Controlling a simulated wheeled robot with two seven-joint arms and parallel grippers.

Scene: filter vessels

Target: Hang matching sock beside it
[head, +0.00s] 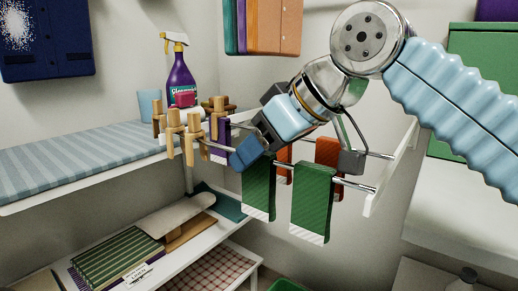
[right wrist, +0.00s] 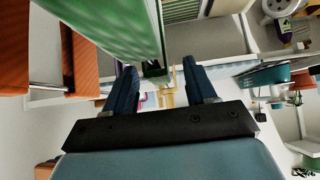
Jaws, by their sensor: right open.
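Two green socks with pale ends hang side by side from the front rod of the drying rack (head: 372,190): the left green sock (head: 259,192) and the right green sock (head: 311,205). My right gripper (head: 244,154) is at the upper left of the left green sock, by the rod. In the right wrist view its two fingers (right wrist: 160,82) are apart with nothing between them, and green cloth (right wrist: 118,28) hangs close to the left finger. Whether they touch is unclear. My left gripper is not in view.
Orange socks (head: 328,152) hang behind, and a purple sock (head: 220,140) hangs to the left. Wooden clothespins (head: 174,122) are clipped at the rack's left end. A purple spray bottle (head: 182,80) stands behind on the striped shelf (head: 75,166). Lower shelves hold folded cloths (head: 118,250).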

